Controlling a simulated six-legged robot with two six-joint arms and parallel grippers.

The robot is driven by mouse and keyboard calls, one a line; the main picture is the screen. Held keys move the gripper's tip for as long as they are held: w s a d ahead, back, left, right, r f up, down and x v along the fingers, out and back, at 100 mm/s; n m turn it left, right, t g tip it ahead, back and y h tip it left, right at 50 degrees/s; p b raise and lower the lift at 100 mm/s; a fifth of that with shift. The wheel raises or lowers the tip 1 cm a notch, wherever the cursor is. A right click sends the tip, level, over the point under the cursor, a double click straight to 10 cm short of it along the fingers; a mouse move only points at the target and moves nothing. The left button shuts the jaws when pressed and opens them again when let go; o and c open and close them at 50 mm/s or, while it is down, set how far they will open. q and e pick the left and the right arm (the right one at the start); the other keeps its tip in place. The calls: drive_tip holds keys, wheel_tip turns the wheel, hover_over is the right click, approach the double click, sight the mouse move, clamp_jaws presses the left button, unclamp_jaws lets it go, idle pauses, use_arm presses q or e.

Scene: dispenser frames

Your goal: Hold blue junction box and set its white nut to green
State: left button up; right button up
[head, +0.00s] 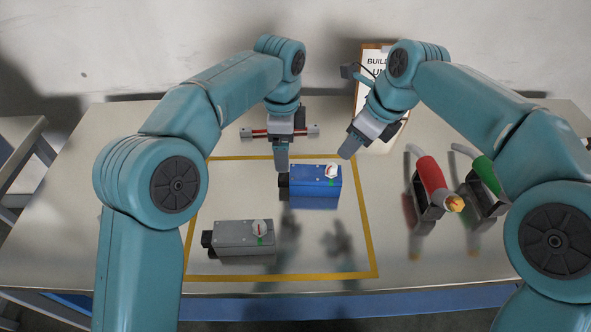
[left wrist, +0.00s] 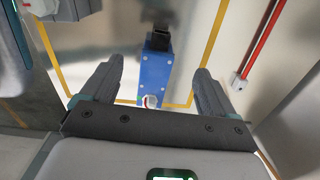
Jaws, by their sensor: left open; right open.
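The blue junction box (head: 315,188) lies on the table inside a yellow outline, with a black stub at its left end. Its white nut (head: 331,171) sits near the right end, with a red mark just below it. The box (left wrist: 155,76) and nut (left wrist: 151,101) also show in the left wrist view. My left gripper (head: 282,157) is open and points down over the box's left end; in the wrist view the box appears between its spread fingers, apart from both. My right gripper (head: 349,148) is open and empty, above and right of the box.
A grey box (head: 240,238) with a white nut and green mark lies front left inside the yellow outline (head: 374,250). A red bar (head: 258,133) lies behind. Red (head: 430,174) and green (head: 485,175) cylinders stand at right. A sign (head: 371,60) stands at the back.

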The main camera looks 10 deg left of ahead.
sight(285, 177)
use_arm(q)
wheel_tip(285, 177, down, 12)
drive_tip(key=shift+r, duration=0.15)
clamp_jaws()
idle(0.4)
idle(0.9)
